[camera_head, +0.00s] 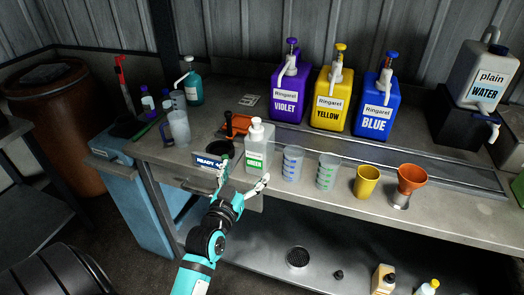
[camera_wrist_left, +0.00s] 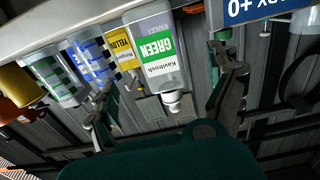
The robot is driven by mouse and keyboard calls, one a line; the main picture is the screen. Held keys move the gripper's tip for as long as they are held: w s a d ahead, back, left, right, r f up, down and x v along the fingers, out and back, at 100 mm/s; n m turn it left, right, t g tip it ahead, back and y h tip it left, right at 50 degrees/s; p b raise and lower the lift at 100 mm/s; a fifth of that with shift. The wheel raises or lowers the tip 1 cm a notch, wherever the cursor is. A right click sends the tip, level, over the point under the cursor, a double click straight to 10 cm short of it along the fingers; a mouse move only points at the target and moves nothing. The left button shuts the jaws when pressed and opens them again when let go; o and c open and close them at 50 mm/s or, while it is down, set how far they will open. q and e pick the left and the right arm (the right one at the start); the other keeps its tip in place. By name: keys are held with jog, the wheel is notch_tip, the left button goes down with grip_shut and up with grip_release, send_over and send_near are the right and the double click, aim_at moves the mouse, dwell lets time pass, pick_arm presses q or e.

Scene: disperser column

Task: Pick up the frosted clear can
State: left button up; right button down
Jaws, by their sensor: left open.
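The frosted clear can (camera_head: 261,137), a translucent bottle with a white cap and a green-lettered label, stands upright near the bench's front edge. In the left wrist view the can (camera_wrist_left: 155,52) appears upside down, its GREEN label facing the camera, in the gap between my fingers. My left gripper (camera_head: 245,174) is open and empty just in front of the can, with its fingers spread to either side. Its fingers also show in the left wrist view (camera_wrist_left: 165,105). I cannot tell whether either finger touches the can. My right gripper is not in view.
Graduated cups (camera_head: 292,163), a yellow cup (camera_head: 366,182) and an orange funnel (camera_head: 410,178) stand right of the can. A READY sign (camera_head: 208,162) is close on its left, with a clear jug (camera_head: 178,128) further left. Violet, yellow and blue jugs (camera_head: 331,100) stand behind.

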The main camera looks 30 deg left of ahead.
aim_at(255, 158)
pick_arm(q)
jog(key=x, duration=0.3)
jog(key=p+x, duration=0.1)
jog(key=x, duration=0.2)
jog(key=shift+w+d+r, duration=0.1)
jog(key=shift+w+d, duration=0.1)
jog(key=shift+w+a, duration=0.1)
jog(key=shift+w, duration=0.35)
jog(key=x, duration=0.2)
jog(key=p+x, duration=0.1)
jog(key=x, duration=0.2)
jog(key=shift+s+a+r, duration=0.1)
jog(key=shift+a+r, duration=0.05)
jog(key=shift+r, duration=0.1)
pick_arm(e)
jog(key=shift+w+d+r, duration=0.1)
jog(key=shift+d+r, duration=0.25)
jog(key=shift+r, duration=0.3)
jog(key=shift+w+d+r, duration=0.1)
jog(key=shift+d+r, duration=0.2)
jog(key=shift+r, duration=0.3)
pick_arm(q)
jog(key=shift+s, duration=0.1)
jog(key=shift+c, duration=0.5)
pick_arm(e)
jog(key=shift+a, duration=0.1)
